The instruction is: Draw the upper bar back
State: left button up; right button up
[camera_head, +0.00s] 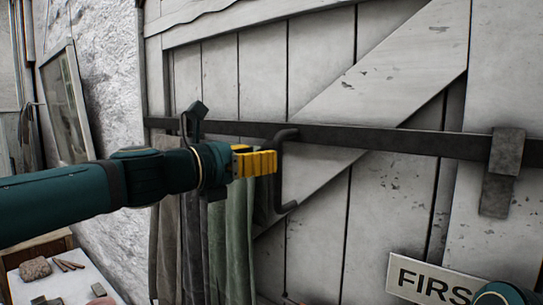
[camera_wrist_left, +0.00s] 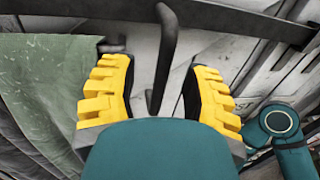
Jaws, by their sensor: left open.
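The upper bar (camera_head: 390,140) is a long dark metal bar running level across the white plank door in the head view. A dark bent handle (camera_head: 279,188) hangs from it near the middle. My left gripper (camera_head: 262,163), with yellow fingers, is open just left of the handle in the head view. In the left wrist view the open gripper (camera_wrist_left: 160,72) has the handle (camera_wrist_left: 166,55) in the gap between its fingers, without visible contact. The bar (camera_wrist_left: 235,18) crosses the top there. My right gripper is out of view; only a teal part of that arm shows.
A dark bracket (camera_head: 503,165) holds the bar at the right. Grey and green cloths (camera_head: 235,240) hang below my left gripper. A sign reading "FIRS" (camera_head: 425,281) is at the lower right. A white surface with small items (camera_head: 75,280) stands at the lower left.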

pick_arm(q)
jog(key=v, duration=0.7)
jog(key=shift+s+a, duration=0.2)
jog(key=shift+a, duration=0.05)
